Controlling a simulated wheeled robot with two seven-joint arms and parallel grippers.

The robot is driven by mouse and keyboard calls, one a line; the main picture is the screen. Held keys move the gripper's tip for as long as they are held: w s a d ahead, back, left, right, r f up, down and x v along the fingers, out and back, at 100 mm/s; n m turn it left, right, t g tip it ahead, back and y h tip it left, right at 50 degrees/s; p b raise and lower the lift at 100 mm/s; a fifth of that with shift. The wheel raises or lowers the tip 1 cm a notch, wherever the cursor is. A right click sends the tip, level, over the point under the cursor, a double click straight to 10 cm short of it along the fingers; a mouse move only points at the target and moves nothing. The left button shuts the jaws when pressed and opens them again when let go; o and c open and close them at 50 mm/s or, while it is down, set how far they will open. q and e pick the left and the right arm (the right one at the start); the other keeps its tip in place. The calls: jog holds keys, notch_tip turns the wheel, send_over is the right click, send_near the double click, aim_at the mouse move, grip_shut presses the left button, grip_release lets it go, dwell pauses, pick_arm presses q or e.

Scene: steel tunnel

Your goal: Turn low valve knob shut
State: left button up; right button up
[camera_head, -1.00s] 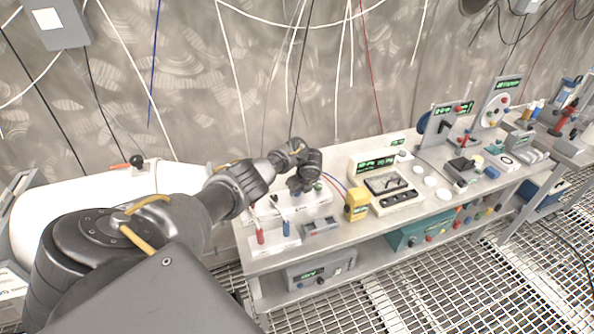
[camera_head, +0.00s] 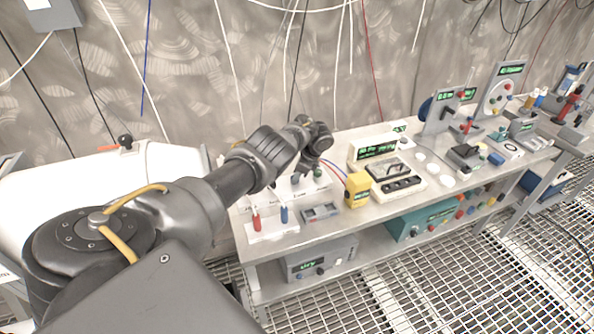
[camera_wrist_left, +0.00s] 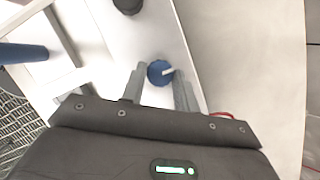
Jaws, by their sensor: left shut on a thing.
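A blue round knob (camera_wrist_left: 159,72) with a pale pointer mark sits on a white panel (camera_wrist_left: 130,50) in the left wrist view. The fingers of my left gripper (camera_wrist_left: 160,80) stand on either side of it and are shut on it. In the head view my left gripper (camera_head: 303,170) reaches down over the white knob panel (camera_head: 314,190) at the bench's left end. There the gripper hides the held knob. A dark knob (camera_wrist_left: 127,4) stands farther along the panel in the wrist view. My right gripper is out of view.
A yellow meter (camera_head: 357,190) and a white instrument (camera_head: 392,168) stand right of the panel. Red and blue upright pieces (camera_head: 270,222) are in front on the steel bench. A large white cylinder (camera_head: 90,185) lies left, behind my arm. Grated floor (camera_head: 450,275) is open in front.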

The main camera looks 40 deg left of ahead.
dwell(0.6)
pick_arm(q)
jog(key=o, duration=1)
jog(key=shift+c, duration=0.2)
jog(key=p+v, duration=0.1)
jog(key=v, duration=0.9)
jog(key=shift+w+r, duration=0.2)
jog(key=shift+r, duration=0.15)
jog(key=shift+d, duration=0.1)
